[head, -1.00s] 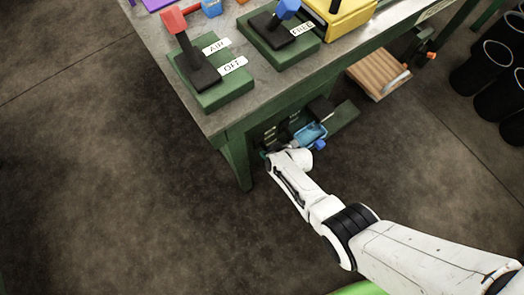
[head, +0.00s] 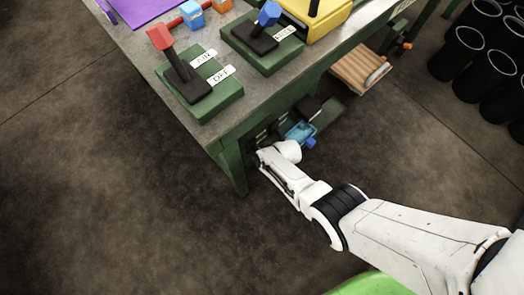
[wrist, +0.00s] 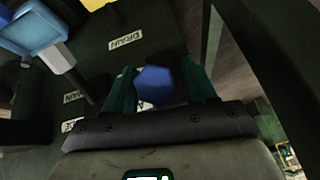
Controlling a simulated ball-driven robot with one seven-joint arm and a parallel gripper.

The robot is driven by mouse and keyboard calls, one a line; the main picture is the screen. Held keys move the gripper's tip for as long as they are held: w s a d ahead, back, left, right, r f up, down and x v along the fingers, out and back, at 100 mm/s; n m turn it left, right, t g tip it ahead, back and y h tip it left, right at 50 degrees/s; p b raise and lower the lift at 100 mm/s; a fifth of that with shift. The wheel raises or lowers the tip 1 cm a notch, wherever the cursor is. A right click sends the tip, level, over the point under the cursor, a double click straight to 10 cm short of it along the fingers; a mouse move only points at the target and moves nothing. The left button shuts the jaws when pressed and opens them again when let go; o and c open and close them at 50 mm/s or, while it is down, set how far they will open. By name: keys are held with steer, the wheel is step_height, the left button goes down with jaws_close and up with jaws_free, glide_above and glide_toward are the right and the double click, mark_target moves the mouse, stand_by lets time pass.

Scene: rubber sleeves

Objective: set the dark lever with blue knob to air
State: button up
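In the wrist view a dark blue faceted knob (wrist: 154,86) sits between the two green fingers of my gripper (wrist: 160,88). The fingers stand apart, with a narrow gap on the right; contact on the left is unclear. The lever stem behind the knob is hidden. A plate reading DRAIN (wrist: 126,40) is above the knob; another white label (wrist: 72,97) lies to its left, not clearly legible. In the head view my gripper is hidden at the panel under the bench. On the bench top, another dark lever with a blue knob (head: 268,14) stands beside a FREE plate (head: 284,33).
A pale blue part with a blue end (wrist: 35,32) is close at the upper left of the wrist view. A red-knobbed lever (head: 160,37) stands on the bench (head: 228,115), beside AIR and OFF plates. A wooden board (head: 358,68) juts out at right. The floor in front is clear.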

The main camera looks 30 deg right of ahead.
steer(key=shift+o, duration=0.2)
steer(key=shift+s+r, duration=0.1)
steer(key=p+v, duration=0.7)
steer(key=v, duration=0.3)
steer(key=shift+s+r+p, duration=0.2)
steer(key=shift+p, duration=0.1)
steer(key=s+d+r+g+h+p, duration=0.1)
steer(key=s+d+r+p, duration=0.1)
steer(key=s+r, duration=0.5)
steer(key=s+d+r+m+g+p, duration=0.1)
steer(key=s+d+r+p, duration=0.2)
steer(key=s+r, duration=0.4)
steer(key=s+d+r+m+g+h+p, duration=0.1)
steer(key=s+r, duration=0.6)
steer(key=r, duration=1.3)
steer(key=d+g+p, duration=0.1)
steer(key=d, duration=0.1)
steer(key=shift+d+h, duration=0.3)
